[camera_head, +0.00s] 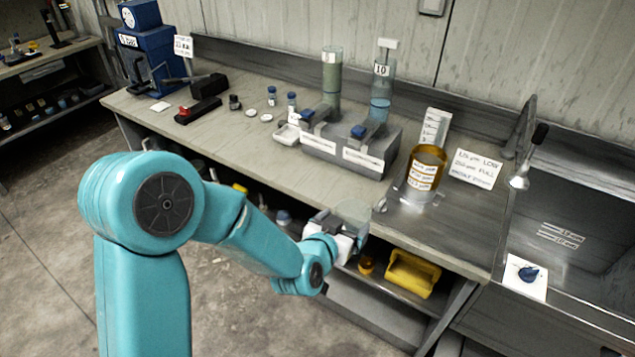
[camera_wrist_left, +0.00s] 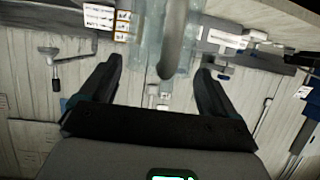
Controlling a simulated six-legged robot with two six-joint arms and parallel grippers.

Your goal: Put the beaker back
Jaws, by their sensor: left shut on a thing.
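A clear glass beaker (camera_head: 354,211) shows faintly at the end of my left arm in the head view, just off the front edge of the bench. My left gripper (camera_head: 345,232) is shut on it. In the left wrist view the clear beaker (camera_wrist_left: 150,45) shows between and beyond the two dark fingers of the left gripper (camera_wrist_left: 160,80), which stand well apart around it. Its lower part and exact tilt are hard to tell. My right gripper is not in view.
The workbench (camera_head: 250,150) holds a grey block (camera_head: 345,150) with two clear tubes, and an amber-filled cylinder (camera_head: 426,168) beside a white sign (camera_head: 472,168). A sink (camera_head: 560,235) is at the right. A yellow tray (camera_head: 411,274) sits on the lower shelf.

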